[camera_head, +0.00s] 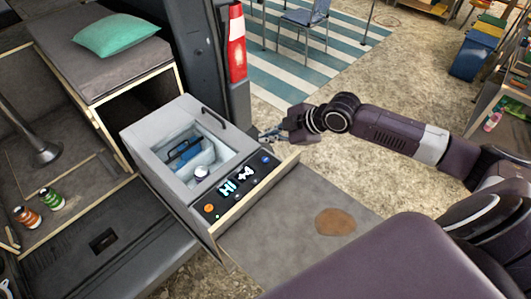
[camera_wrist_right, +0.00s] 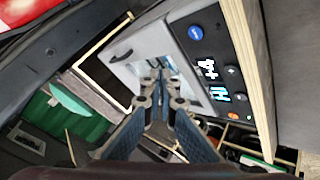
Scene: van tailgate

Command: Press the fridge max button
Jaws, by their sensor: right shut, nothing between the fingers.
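The fridge (camera_head: 146,143) is a light grey box with an opening on top. Its black control panel (camera_head: 225,208) faces the right side. The panel has a lit display (camera_head: 228,187), a blue button (camera_head: 265,160) at the far end, an orange button (camera_head: 209,208) at the near end and small dark buttons between. The blue button also shows in the right wrist view (camera_wrist_right: 195,32). I cannot read which button is max. My right gripper (camera_head: 270,134) is shut and empty, just beyond the panel's blue end. In the right wrist view its fingertips (camera_wrist_right: 158,74) appear over the fridge top. My left gripper is out of view.
A wooden edge (camera_head: 262,190) runs along the panel's outer side, with a grey board (camera_head: 290,235) beyond it. A fridge handle (camera_head: 213,118) stands at the back. A green pillow (camera_head: 116,35) lies on a cushion at the left. Two small jars (camera_head: 50,199) stand left of the fridge.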

